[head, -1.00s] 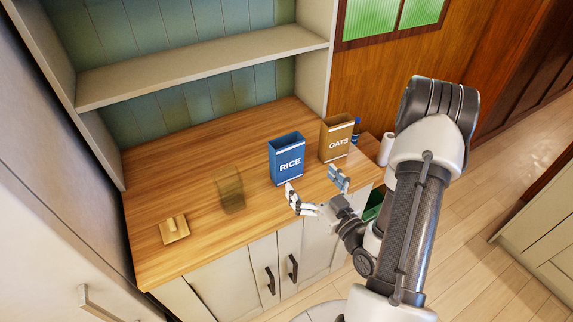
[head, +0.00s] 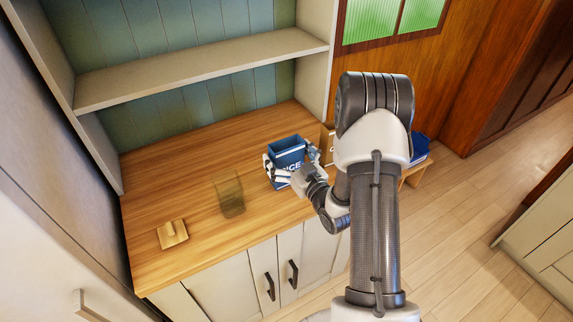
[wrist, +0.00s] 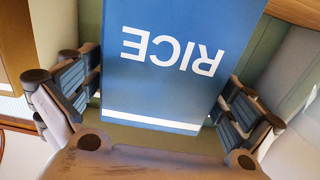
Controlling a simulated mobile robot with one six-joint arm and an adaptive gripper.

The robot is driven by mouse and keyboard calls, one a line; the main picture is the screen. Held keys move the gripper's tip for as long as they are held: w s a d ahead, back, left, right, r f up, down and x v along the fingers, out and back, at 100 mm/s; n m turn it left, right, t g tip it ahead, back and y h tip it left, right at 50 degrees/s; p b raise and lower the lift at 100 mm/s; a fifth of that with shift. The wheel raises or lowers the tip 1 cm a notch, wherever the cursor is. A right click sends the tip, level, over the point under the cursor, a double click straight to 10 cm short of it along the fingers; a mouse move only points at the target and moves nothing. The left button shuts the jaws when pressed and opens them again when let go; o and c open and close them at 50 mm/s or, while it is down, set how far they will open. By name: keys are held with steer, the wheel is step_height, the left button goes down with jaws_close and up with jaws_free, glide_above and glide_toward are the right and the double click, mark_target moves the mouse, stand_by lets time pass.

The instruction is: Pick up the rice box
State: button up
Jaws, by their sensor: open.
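The blue rice box (head: 286,147) stands upright on the wooden counter, near its front edge. My gripper (head: 290,165) is at the box, with a finger on each side of it; the gripper hides part of the box's front. In the wrist view the rice box (wrist: 180,60) fills the middle, its RICE label upside down. My gripper (wrist: 160,105) is open there, one finger to the left and one to the right of the box. A small gap shows beside the left finger; whether the right finger touches cannot be told.
The brown oats box (head: 327,140) stands right of the rice box, mostly hidden by my arm. A translucent brown container (head: 230,196) and a small wooden piece with a knob (head: 172,234) are on the left of the counter (head: 185,165). A shelf (head: 200,75) spans above the back.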

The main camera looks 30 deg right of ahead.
steer(key=shift+c, duration=0.4)
steer(key=c, duration=1.3)
steer(key=shift+o, duration=0.2)
steer(key=shift+r, duration=0.15)
